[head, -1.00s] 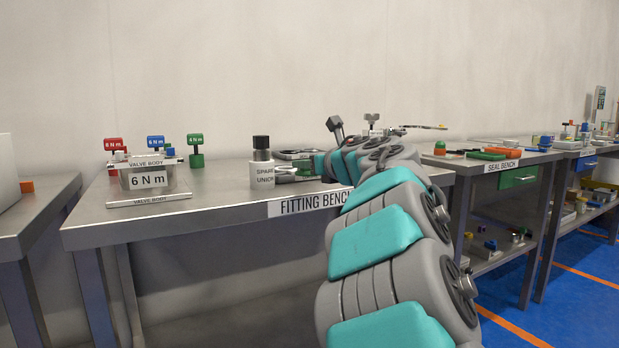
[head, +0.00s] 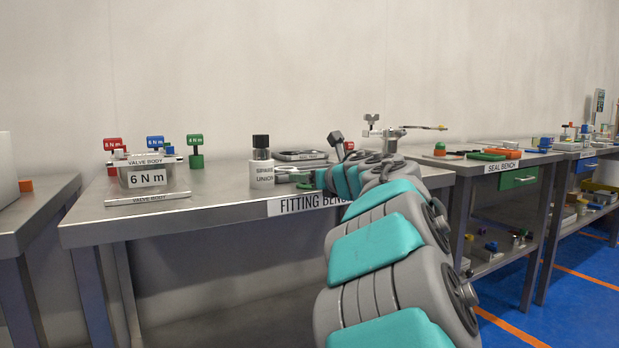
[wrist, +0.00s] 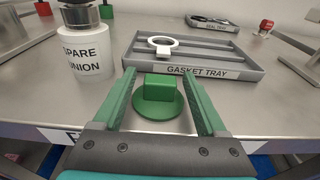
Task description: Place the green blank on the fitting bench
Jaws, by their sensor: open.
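The green blank (wrist: 158,97), a round disc with a block-shaped grip on top, appears to rest upright on the fitting bench near its front edge in the wrist view. My gripper (wrist: 157,76) is open, with one green finger on each side of the blank and visible gaps between. In the head view my gripper (head: 297,176) is low over the fitting bench (head: 225,188), just right of the spare union. I cannot make out the blank clearly there.
The white spare union (wrist: 86,50) with a dark top stands left of my gripper. The grey gasket tray (wrist: 205,68), holding a white ring, lies just beyond. The seal bench (head: 520,160) is right.

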